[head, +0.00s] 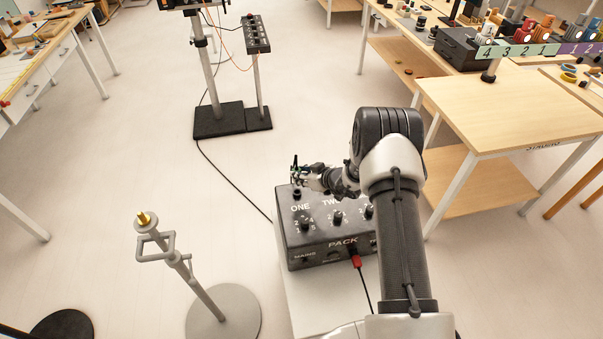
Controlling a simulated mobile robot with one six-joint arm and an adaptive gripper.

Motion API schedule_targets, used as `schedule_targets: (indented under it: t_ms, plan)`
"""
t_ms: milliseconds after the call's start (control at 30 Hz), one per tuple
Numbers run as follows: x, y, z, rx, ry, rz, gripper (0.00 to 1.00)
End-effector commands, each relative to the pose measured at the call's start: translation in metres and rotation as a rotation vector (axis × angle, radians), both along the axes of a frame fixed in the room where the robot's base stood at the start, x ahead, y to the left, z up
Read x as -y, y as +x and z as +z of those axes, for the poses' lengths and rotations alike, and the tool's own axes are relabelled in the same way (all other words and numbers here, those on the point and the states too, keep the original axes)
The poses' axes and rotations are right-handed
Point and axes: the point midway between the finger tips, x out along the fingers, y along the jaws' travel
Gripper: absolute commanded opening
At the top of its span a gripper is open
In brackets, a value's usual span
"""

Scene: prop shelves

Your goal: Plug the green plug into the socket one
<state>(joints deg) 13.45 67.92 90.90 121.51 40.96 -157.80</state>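My gripper (299,176) is just above and behind this socket, at the box's far left corner. A small green piece, apparently the green plug (294,167), shows at the fingertips and seems held there, apart from the socket. The fingers are small and dark, so details of the grip are hard to see. My arm hides the right part of the box.
A red plug (356,261) with a black cable is in the box front. A grey stand (205,285) with a yellow tip is at left front. A black switch box (254,33) on a pole stands behind. Wooden tables (515,108) flank the open floor.

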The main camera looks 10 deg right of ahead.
Motion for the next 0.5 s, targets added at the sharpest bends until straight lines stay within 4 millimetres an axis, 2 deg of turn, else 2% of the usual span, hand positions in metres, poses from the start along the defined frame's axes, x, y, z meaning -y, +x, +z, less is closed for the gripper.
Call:
schedule_targets:
  t_ms: [500]
  plan:
    - [-0.001, -0.001, -0.042, -0.002, 0.001, 0.001, 0.00]
